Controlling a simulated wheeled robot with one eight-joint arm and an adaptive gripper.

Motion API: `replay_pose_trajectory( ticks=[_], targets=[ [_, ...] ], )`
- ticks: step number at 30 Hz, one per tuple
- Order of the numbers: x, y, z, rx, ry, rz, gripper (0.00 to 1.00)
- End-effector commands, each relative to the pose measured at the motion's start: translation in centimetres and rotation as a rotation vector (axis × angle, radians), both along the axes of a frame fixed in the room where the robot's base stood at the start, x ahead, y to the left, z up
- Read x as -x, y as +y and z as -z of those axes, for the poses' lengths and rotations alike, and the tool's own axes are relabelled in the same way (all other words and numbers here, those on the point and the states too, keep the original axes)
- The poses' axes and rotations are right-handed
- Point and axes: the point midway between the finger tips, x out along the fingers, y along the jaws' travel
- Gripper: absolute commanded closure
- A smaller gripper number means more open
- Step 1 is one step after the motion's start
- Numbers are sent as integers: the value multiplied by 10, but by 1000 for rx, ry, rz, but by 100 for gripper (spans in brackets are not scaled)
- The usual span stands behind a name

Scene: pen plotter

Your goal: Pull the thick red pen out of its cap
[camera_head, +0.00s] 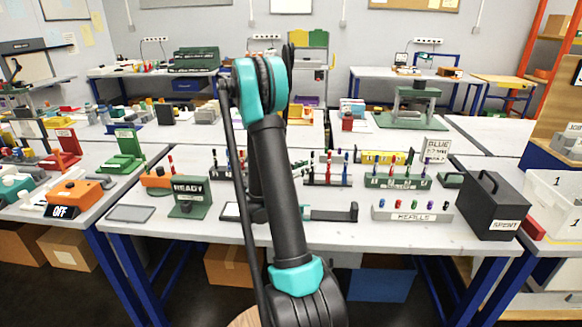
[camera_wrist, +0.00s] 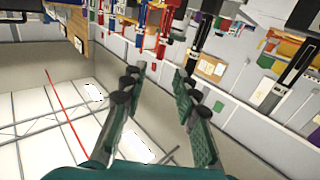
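My gripper (camera_wrist: 158,80) is open in the wrist view, with nothing between its two green-padded fingers. Beyond the fingertips, apart from them, a red pen (camera_wrist: 166,22) hangs into view from the top edge, between a blue pen (camera_wrist: 141,18) and a black one (camera_wrist: 201,32). In the head view a rack (camera_head: 328,183) at mid table holds several upright pens, one of them red (camera_head: 328,161). More pens stand in a rack (camera_head: 222,175) left of my arm, partly hidden by it. Which red pen is the thick one, and its cap, I cannot tell. My arm hides the gripper in the head view.
A green READY block (camera_head: 190,210) stands left of my arm. A grey REFILLS holder (camera_head: 412,216) and a black SPENT box (camera_head: 488,206) stand at right. A green rack (camera_head: 397,181) is behind the refills. The table's front strip (camera_head: 225,236) is mostly clear.

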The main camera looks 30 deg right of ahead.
Motion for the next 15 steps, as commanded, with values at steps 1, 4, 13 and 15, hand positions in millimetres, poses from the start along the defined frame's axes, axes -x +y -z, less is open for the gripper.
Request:
replay_pose_trajectory(
  ticks=[1, 4, 13, 15],
  targets=[
    [0, -2, 0, 6, -6, 2, 70],
    [-2, -7, -1, 8, -9, 3, 70],
    [-12, -53, 0, 6, -8, 5, 70],
    [-16, -65, 0, 7, -7, 4, 70]
  ],
)
